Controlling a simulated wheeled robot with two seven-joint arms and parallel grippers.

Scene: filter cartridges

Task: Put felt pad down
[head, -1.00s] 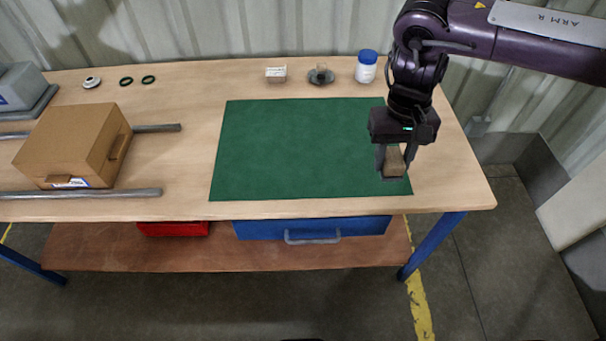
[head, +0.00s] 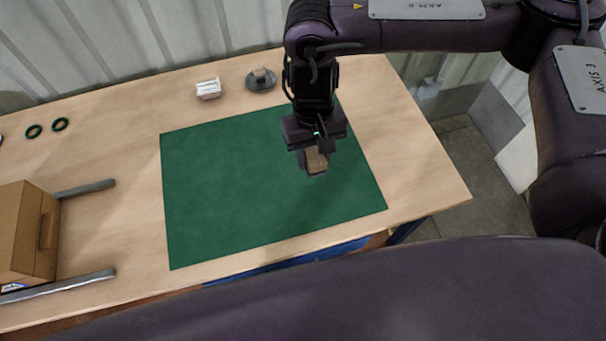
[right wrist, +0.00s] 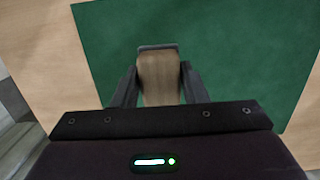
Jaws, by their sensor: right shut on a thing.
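The felt pad (head: 317,161) is a small tan, wood-like block with a grey layer at its far end. My right gripper (head: 312,166) is shut on it, over the right part of the green mat (head: 225,190). In the right wrist view the pad (right wrist: 158,76) sits between the two fingers of the right gripper (right wrist: 159,88), with green mat around it. Whether the pad's underside touches the mat cannot be told. My left gripper is not in view.
A small white box (head: 208,89) and a grey disc (head: 260,83) with a tan block stand behind the mat. Two dark green rings (head: 47,128) lie at the back left. A cardboard box (head: 22,235) sits between grey rails (head: 86,189). Most of the mat is bare.

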